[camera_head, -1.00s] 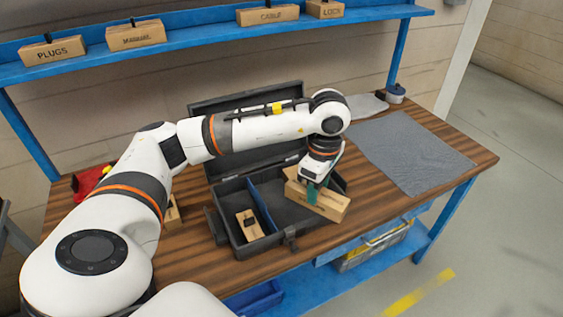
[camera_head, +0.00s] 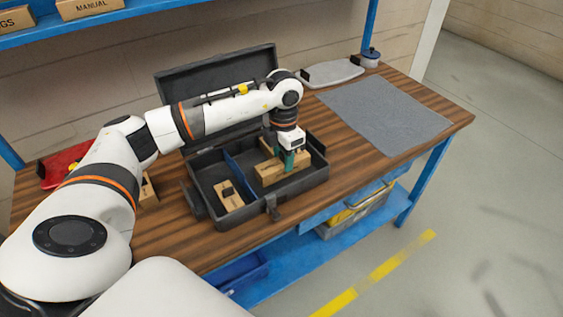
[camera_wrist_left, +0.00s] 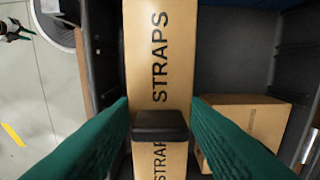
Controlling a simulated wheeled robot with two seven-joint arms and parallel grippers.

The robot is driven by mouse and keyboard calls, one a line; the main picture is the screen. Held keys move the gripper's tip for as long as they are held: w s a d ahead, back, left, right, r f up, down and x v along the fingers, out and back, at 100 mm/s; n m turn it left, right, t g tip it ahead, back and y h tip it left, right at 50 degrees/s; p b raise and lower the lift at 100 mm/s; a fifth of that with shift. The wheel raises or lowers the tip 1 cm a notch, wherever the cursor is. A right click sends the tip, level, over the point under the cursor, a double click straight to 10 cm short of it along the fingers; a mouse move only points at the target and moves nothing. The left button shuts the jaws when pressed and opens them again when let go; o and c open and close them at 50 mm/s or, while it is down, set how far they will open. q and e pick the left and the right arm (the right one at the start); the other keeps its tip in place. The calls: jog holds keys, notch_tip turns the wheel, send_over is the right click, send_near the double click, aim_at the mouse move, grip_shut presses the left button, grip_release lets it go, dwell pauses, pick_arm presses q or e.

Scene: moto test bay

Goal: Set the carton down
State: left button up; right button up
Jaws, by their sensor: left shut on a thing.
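A tan carton (camera_head: 268,176) is in the right compartment of the open black case (camera_head: 246,216). In the left wrist view the carton (camera_wrist_left: 145,55) reads STRAPS and has a black grip piece on top. My left gripper (camera_head: 287,160) points down and is shut on it. In the left wrist view the green fingers of the gripper (camera_wrist_left: 160,108) stand on both sides of the carton. The carton sits low between the case walls; I cannot tell whether its underside touches the case floor.
A smaller carton (camera_head: 229,195) lies in the left compartment, past the blue divider (camera_head: 238,178). The case lid (camera_head: 215,75) stands open behind. A grey mat (camera_head: 385,115) covers the bench's right side. A red item (camera_head: 62,162) lies at left; a shelf with cartons runs above.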

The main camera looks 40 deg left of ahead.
aim_at(283, 160)
pick_arm(q)
notch_tip(283, 160, down, 3)
jog(key=shift+f, duration=0.1)
jog(key=shift+f, duration=0.1)
jog(key=shift+f, duration=0.15)
jog(key=o, duration=1)
jog(key=shift+o, duration=0.2)
jog(key=shift+r, duration=0.25)
notch_tip(283, 160, up, 12)
jog(key=shift+b, duration=0.55)
jog(key=shift+f, duration=0.1)
